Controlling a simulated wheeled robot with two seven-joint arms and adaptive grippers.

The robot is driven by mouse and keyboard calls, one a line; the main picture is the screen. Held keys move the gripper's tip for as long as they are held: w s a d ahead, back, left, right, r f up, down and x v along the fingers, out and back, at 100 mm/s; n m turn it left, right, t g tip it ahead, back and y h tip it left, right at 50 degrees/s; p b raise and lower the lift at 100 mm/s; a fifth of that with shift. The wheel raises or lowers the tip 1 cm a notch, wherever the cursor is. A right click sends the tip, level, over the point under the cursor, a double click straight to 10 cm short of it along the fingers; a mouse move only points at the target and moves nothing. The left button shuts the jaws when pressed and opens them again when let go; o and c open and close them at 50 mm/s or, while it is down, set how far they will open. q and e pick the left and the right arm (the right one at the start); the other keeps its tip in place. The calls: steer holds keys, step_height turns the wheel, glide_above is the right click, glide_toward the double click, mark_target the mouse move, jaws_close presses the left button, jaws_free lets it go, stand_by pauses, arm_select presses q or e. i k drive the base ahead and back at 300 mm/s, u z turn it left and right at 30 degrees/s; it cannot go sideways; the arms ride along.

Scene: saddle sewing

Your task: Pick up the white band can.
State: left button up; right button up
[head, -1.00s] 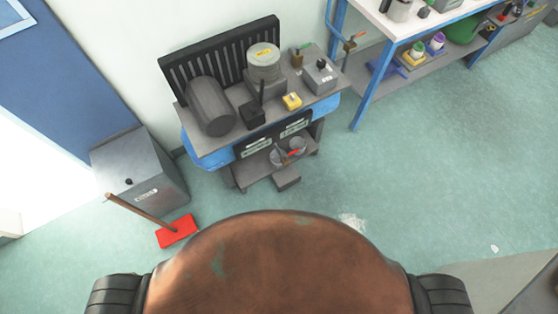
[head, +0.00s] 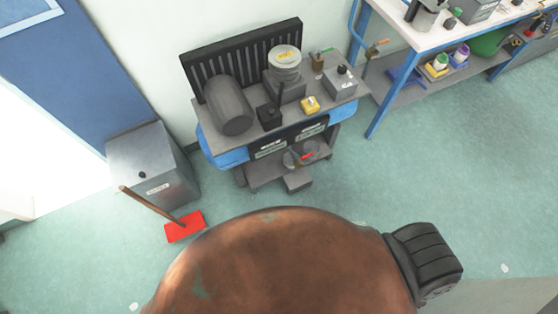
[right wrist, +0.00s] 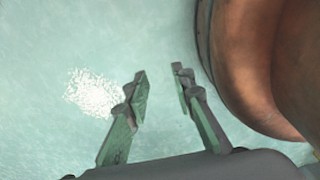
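I cannot make out a can with a clear white band in either view. Whether either is the can, I cannot tell. My right gripper (right wrist: 161,79) shows in the right wrist view. Its fingers are apart, with nothing between them, above the green floor and away from any bench. My left gripper is not in view.
The grey workbench (head: 210,128) stands against the wall with a large grey cylinder (head: 228,105) on it. A grey bin (head: 150,160) and a red broom head (head: 185,227) are at left. A white patch (right wrist: 92,92) lies on the floor. Floor at right is clear.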

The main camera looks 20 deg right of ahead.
mark_target(288, 160)
steer(key=i, duration=0.85)
steer(key=z, duration=1)
